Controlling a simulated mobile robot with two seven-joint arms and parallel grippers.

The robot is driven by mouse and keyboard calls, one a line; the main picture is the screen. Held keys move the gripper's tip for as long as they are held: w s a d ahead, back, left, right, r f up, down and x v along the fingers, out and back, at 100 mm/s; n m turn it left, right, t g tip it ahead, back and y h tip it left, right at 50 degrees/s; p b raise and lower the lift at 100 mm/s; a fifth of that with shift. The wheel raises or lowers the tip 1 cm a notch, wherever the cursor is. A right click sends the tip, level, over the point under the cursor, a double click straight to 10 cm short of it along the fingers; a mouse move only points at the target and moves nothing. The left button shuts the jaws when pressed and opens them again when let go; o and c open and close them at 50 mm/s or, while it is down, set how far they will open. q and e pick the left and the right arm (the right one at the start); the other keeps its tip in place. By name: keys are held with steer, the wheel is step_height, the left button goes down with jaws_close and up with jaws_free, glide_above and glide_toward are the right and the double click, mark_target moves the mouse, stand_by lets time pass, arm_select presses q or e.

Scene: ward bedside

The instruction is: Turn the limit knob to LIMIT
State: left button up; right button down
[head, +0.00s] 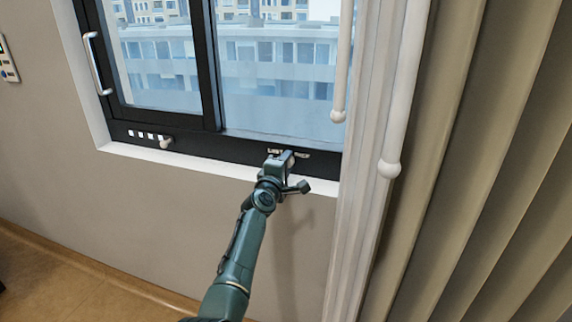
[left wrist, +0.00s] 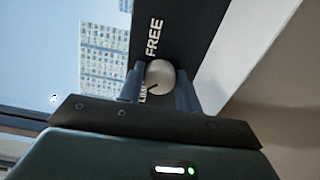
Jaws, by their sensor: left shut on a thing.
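The limit knob (left wrist: 160,73) is a pale round knob on the dark lower window frame, between my left gripper's fingers (left wrist: 159,90) in the left wrist view. The fingers are shut on it from both sides. The word FREE (left wrist: 154,38) reads above the knob, and a second label below it is mostly hidden by the gripper. A short dark mark on the knob points down-left, toward that second label. In the head view my left gripper (head: 286,157) reaches the lower frame rail and hides most of the knob.
The dark window frame (head: 210,70) has a vertical handle (head: 97,64) at left and a small lever (head: 165,142) beside white squares. A white sill (head: 220,170) runs below. To the right hang wands with ball ends (head: 389,169) and a ribbed beige curtain (head: 480,150).

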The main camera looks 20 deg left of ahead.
stand_by(0.4)
arm_select(q)
steer(key=o, duration=1)
steer(key=shift+c, duration=0.2)
